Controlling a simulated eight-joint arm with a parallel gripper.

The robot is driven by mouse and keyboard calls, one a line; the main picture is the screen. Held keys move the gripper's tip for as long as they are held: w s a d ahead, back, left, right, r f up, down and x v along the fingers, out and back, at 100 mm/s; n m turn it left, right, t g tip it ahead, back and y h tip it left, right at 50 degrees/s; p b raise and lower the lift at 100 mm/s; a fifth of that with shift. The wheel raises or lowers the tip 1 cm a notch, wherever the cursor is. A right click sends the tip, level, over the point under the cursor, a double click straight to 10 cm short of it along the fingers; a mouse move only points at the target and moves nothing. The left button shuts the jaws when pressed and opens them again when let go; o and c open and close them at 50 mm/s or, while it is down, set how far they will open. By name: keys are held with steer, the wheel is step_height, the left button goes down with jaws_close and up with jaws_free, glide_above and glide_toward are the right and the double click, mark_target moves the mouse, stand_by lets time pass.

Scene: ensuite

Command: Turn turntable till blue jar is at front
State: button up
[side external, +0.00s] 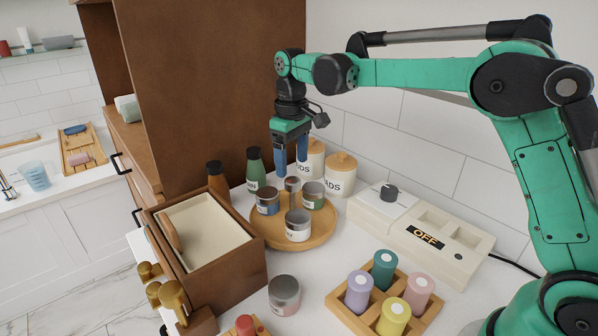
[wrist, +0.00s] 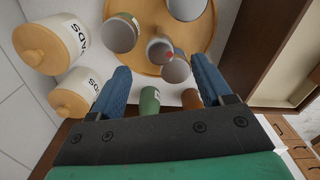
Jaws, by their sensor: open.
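The round wooden turntable (side external: 324,226) stands on the white counter and also shows in the wrist view (wrist: 150,14). The blue jar (side external: 267,203) sits on its left side in the side view. A green jar (side external: 313,196) sits at its right, and a pale grey jar (side external: 298,227) sits nearest the side camera. My gripper (side external: 291,168) is open and empty, fingers pointing down above the post. In the wrist view, the turntable lies beyond the blue fingers (wrist: 160,67).
A brown wooden box (side external: 210,245) stands close at left. Bottles (side external: 254,168) and white canisters (side external: 340,175) stand behind the turntable. A switch panel reading OFF (side external: 425,235) is at right. A loose jar (side external: 284,296) and a tray of coloured jars (side external: 384,300) stand in front.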

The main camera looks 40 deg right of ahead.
mark_target(293, 180)
steer(key=shift+f, duration=1.95)
jaws_close()
